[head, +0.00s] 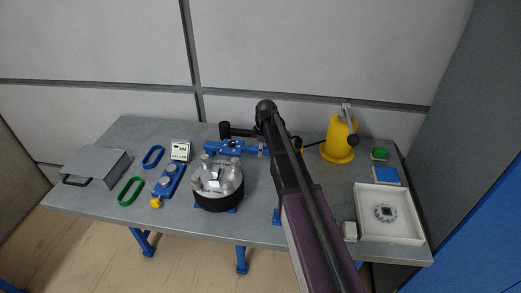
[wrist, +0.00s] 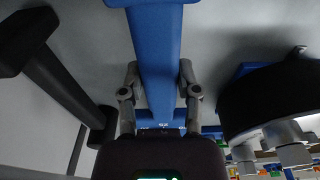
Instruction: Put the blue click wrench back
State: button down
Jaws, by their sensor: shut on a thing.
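The blue click wrench (wrist: 155,45) shows in the wrist view as a long blue bar running from the top edge down between my fingers. My gripper (wrist: 159,78) is shut on it, one grey finger on each side. In the head view my dark arm reaches up over the middle of the table and hides the gripper's fingers. A blue piece with a round centre (head: 235,148) lies just left of the arm; I cannot tell whether it is the held wrench or a holder.
A white tray (head: 391,237) is at the right end. A blue bar with knobs (head: 167,186), blue and green rings and a grey box (head: 96,168) fill the left.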

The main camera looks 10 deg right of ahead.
jog(key=shift+f+b, duration=0.35)
jog(key=shift+f, duration=0.45)
dwell(0.4)
jog(key=shift+c, duration=1.3)
grip_release()
jog(key=shift+r, duration=0.2)
